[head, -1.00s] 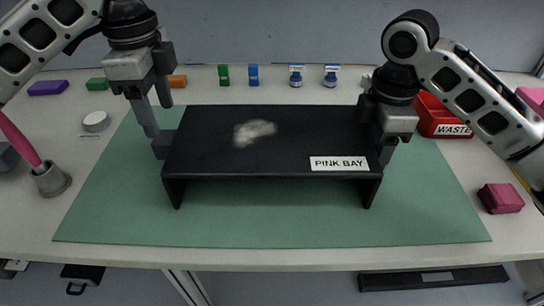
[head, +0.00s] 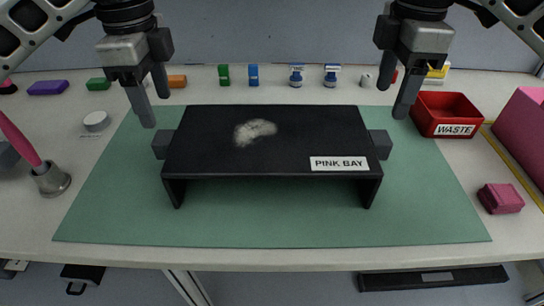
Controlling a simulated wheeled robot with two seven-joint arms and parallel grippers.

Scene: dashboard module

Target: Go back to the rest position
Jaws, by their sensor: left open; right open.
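My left gripper (head: 153,105) is open and empty, above the back left corner of the green mat. My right gripper (head: 403,100) is open and empty, above the mat's back right side. Between them a black raised platform (head: 300,135) labelled PINK BAY stands upright on the green mat (head: 270,225). It has a pale smudge (head: 255,131) on its top and a dark block at each side, the left one (head: 162,144) and the right one (head: 380,144). Both grippers are apart from the platform.
A red WASTE bin (head: 445,112) and a large pink box (head: 525,135) stand at the right. A small pink block (head: 500,198) lies at front right. A pink-handled tool (head: 25,145) stands in a grey cup (head: 50,180) at left. Small coloured blocks and jars line the back.

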